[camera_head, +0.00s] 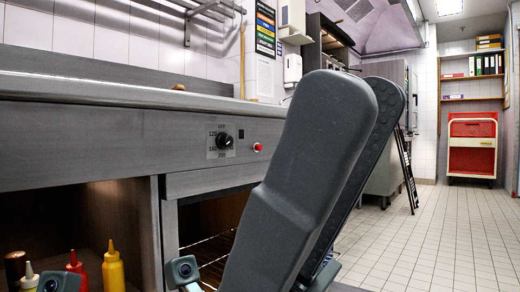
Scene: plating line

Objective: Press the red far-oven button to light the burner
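The red button (257,147) sits on the oven's grey front panel (185,184), right of a black dial (224,141) with numbers around it. My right gripper (362,95) rises large and close to the camera, its two dark grey fingers pointing up and tilted right. The near finger overlaps the far one, so the gap between them is not clear. In the picture the fingers are right of the button and do not cover it. Contact with the panel is not visible. No burner flame shows.
Yellow (113,270) and red (76,264) squeeze bottles stand in the open bay at lower left. A steel worktop (120,88) runs above the panel. A wire rack (208,249) shows in the oven opening. A red cart (472,146) stands far right; the tiled floor (440,235) is clear.

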